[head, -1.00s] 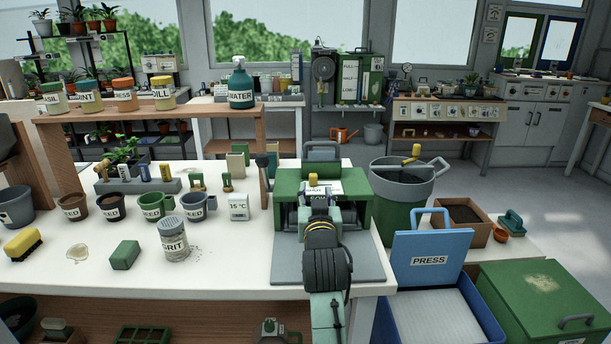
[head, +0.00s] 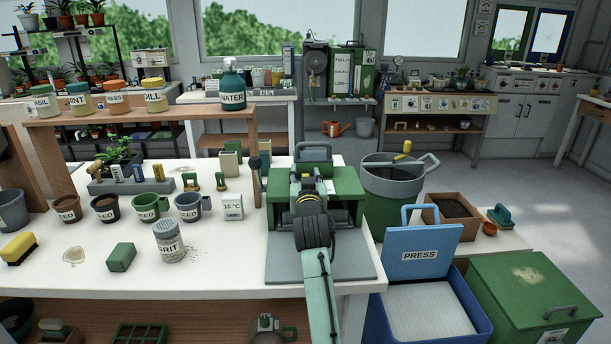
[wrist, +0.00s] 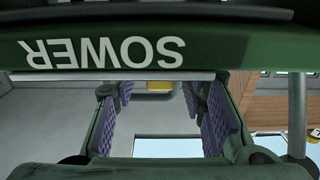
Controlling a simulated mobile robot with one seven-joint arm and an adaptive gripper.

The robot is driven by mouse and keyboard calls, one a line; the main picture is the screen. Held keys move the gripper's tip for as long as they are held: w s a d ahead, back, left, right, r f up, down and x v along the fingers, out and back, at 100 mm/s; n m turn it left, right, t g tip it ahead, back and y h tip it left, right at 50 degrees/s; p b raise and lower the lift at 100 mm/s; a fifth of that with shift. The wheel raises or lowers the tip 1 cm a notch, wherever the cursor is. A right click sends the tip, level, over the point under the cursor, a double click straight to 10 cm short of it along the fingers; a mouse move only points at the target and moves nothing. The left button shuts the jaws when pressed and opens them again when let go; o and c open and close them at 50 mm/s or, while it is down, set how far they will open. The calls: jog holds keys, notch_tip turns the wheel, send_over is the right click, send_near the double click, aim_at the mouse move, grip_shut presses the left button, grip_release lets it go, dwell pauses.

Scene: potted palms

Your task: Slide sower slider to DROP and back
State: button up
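The green sower (head: 347,211) stands on a grey base plate at the right end of the white bench. In the wrist view its green front (wrist: 105,52) carries the upside-down word SOWER. My gripper (wrist: 160,112) is open, with its two purple ribbed pads apart inside the sower's frame. A yellow piece (wrist: 160,87), apparently the slider's knob, shows between the pads near the top, partly cut off by a pale bar. I see no pad touching it. In the head view my arm and wrist hide the slider and its markings.
A thermometer block (head: 233,206), a grit shaker (head: 169,241) and a green block (head: 121,257) stand to the left on the bench. A bin (head: 392,205) and a blue PRESS box (head: 421,254) are close to the right.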

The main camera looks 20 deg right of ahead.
grip_shut()
dwell(0.7)
